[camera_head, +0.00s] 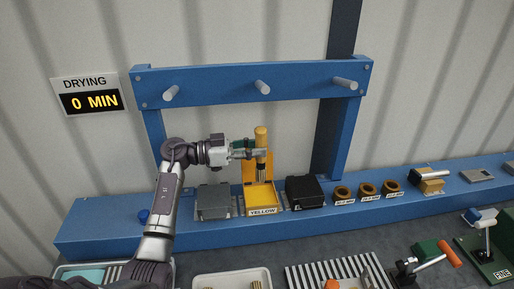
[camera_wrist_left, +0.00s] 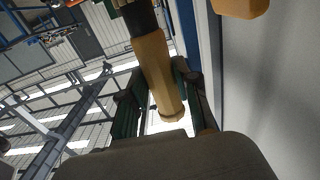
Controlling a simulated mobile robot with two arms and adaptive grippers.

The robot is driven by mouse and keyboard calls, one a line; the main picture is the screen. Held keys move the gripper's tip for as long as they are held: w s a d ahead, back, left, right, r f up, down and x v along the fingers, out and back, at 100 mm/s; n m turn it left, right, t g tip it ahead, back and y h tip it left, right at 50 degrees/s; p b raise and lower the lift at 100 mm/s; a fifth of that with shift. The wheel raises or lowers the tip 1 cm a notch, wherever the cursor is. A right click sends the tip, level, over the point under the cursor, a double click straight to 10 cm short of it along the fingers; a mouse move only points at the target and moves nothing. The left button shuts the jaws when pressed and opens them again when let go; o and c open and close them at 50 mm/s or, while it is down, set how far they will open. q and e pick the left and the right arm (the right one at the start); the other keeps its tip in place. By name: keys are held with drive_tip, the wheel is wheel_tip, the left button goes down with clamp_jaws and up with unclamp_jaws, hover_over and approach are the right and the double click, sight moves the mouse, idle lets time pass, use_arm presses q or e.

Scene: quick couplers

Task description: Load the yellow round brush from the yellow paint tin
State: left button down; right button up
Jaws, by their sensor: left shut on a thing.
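My left gripper (camera_head: 258,153) is shut on the yellow round brush (camera_head: 261,136). The brush is about upright, handle up. The gripper's fingers also show around its yellow-brown handle (camera_wrist_left: 158,75) in the left wrist view (camera_wrist_left: 160,105). The brush is over the yellow paint tin (camera_head: 262,211), which is labelled YELLOW and has its lid raised at the back. The lower end of the brush is small in the picture; I cannot tell whether it touches the paint. My right gripper is not in view.
A grey box (camera_head: 214,201) and a black box (camera_head: 303,192) flank the tin on the blue shelf (camera_head: 100,232). Several brown rings (camera_head: 367,188) stand to the right. A blue frame with pegs (camera_head: 262,87) rises behind. A DRYING sign (camera_head: 88,95) reads 0 MIN.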

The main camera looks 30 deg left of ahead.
use_arm(q)
wheel_tip(320, 180, down, 6)
drive_tip(key=b, duration=0.1)
idle(0.5)
drive_tip(key=shift+f, duration=0.55)
idle(0.8)
drive_tip(key=shift+s+f, duration=0.1)
drive_tip(key=shift+f, duration=0.15)
idle(0.8)
drive_tip(key=shift+f, duration=0.15)
idle(0.3)
wheel_tip(320, 180, up, 8)
drive_tip(key=p, duration=0.8)
drive_tip(key=shift+f, duration=0.25)
